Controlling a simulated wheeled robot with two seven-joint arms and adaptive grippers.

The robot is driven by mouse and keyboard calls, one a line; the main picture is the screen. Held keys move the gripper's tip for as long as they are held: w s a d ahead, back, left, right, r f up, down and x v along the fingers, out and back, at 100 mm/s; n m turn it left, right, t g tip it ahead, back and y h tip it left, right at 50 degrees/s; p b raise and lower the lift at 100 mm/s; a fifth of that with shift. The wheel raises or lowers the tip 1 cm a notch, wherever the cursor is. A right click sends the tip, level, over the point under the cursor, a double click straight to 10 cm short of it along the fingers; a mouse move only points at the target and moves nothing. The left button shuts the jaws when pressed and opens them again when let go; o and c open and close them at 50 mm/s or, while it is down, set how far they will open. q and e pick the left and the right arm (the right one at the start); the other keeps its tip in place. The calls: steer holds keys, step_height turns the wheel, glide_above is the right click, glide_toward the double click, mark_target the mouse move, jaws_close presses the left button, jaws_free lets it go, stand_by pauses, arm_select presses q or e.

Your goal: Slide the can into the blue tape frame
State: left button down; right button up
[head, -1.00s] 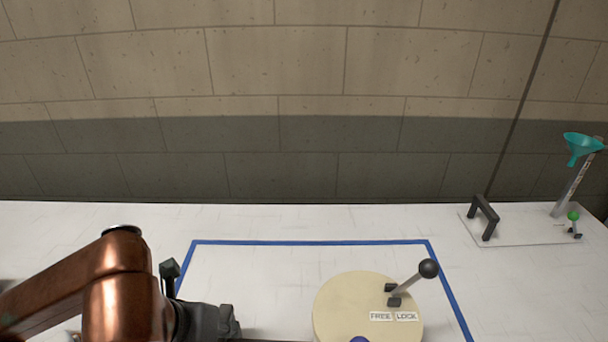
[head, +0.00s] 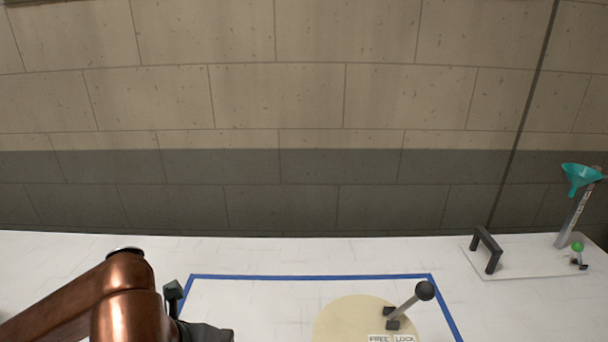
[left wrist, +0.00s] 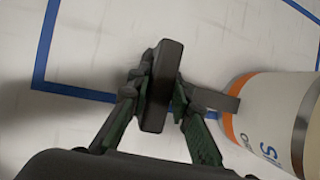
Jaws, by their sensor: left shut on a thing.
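The can shows its round cream top (head: 345,318) at the bottom of the head view, with a ball-tipped lever and FREE and LOCK labels. In the left wrist view its white side (left wrist: 268,110) has an orange band. The blue tape frame (head: 310,276) shows its far edge and part of both sides; its near part is out of view. My left gripper (left wrist: 160,88) is shut on a dark bar handle (left wrist: 162,85) beside the can. A short dark arm reaches from there to the can. The can's base is hidden in the head view. My right gripper is not in view.
At the right, a clear plate (head: 530,262) carries a black handle (head: 487,250), a post with a teal funnel (head: 580,178) and a green-knobbed lever (head: 578,250). A block wall (head: 300,190) stands behind the white table. The table between tape and plate is clear.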

arm_select(q)
steer(key=w, duration=0.6)
steer(key=shift+w, duration=0.25)
stand_by(0.6)
steer(key=w+p, duration=0.1)
steer(key=w, duration=0.6)
stand_by(1.0)
steer(key=c, duration=1.7)
jaws_free()
steer(key=shift+s, duration=0.1)
steer(key=shift+o, duration=0.2)
steer(key=shift+f, duration=0.1)
